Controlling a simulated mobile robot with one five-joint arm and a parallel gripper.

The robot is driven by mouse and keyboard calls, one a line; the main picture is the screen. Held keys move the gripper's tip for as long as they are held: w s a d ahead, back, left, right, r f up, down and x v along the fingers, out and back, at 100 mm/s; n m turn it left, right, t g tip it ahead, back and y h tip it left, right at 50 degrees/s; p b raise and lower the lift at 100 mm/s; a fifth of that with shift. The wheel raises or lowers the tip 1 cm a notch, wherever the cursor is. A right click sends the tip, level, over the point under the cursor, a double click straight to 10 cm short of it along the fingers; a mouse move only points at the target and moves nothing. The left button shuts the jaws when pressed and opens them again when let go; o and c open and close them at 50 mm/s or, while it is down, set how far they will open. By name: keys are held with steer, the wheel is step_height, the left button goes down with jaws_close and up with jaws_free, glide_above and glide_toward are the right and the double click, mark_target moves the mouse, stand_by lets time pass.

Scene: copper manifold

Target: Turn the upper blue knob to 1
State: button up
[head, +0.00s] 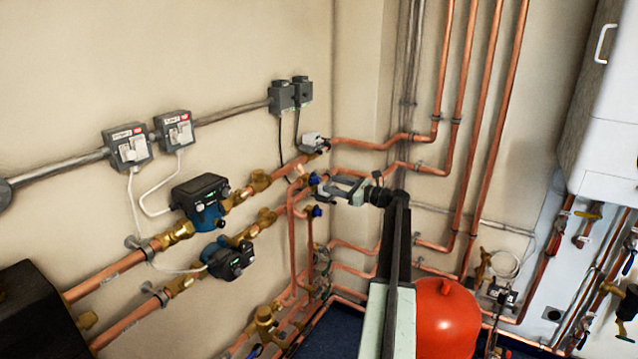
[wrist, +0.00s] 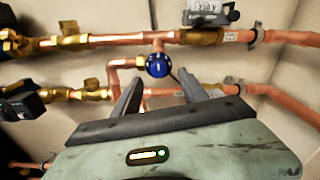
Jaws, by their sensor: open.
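The upper blue knob (wrist: 158,65) shows in the wrist view just beyond my gripper (wrist: 166,92), below the upper copper pipe. It is a round blue dial with small pale marks, too small to read. My gripper's two dark fingers are open and spread, with the knob ahead of the gap between them and apart from both. In the head view the upper blue knob (head: 314,179) sits just left of my gripper (head: 325,191). A lower blue knob (head: 317,211) is below it; in the wrist view it is not visible, perhaps hidden behind my gripper.
Copper pipes (wrist: 110,40) run across the wall around the knob. A grey actuator (wrist: 210,12) sits above and right. Two pumps (head: 203,200) are on the pipes to the left. A red tank (head: 446,318) stands right of my arm.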

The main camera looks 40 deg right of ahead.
mark_target(319, 181)
steer(key=x, duration=0.5)
steer(key=shift+a, duration=0.15)
jaws_close()
steer(key=shift+n, duration=0.4)
steer(key=n, duration=0.3)
steer(key=shift+n, duration=0.3)
steer(key=n, duration=0.3)
steer(key=shift+n, duration=0.3)
steer(key=n, duration=0.4)
steer(key=shift+s, duration=0.1)
steer(key=shift+n, duration=2.2)
